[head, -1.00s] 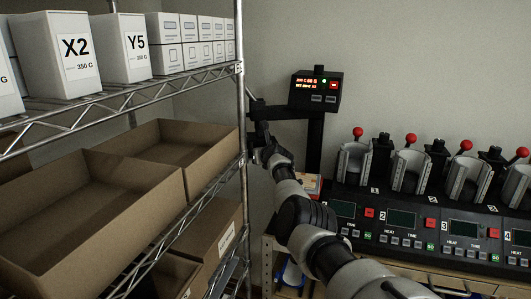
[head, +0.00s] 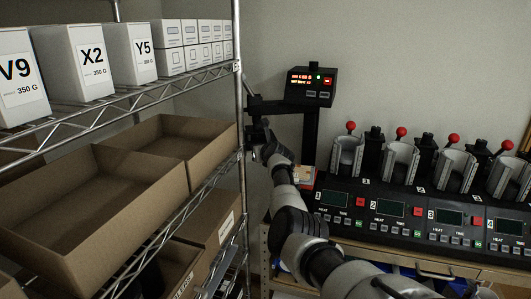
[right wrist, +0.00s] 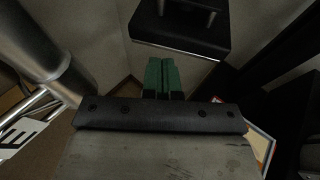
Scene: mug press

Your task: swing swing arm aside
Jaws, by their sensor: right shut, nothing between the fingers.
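The black swing arm (head: 280,105) reaches left from a dark upright post under the display unit, ending close to the shelf's front post. My right gripper (head: 262,148) is just below the swing arm's left end in the head view; the image is too dark to tell whether they touch. In the right wrist view my right gripper's green fingertips (right wrist: 162,75) are together with nothing between them. A black block with two rods (right wrist: 182,30) is beyond the fingertips there; I cannot tell which part it is. My left gripper is not in view.
A wire shelf with white boxes (head: 83,62) and open cardboard bins (head: 65,235) stands at the left, its metal post (head: 239,115) close beside my gripper. A black display unit (head: 311,86) tops the upright. A row of mug presses (head: 400,215) stands at the right.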

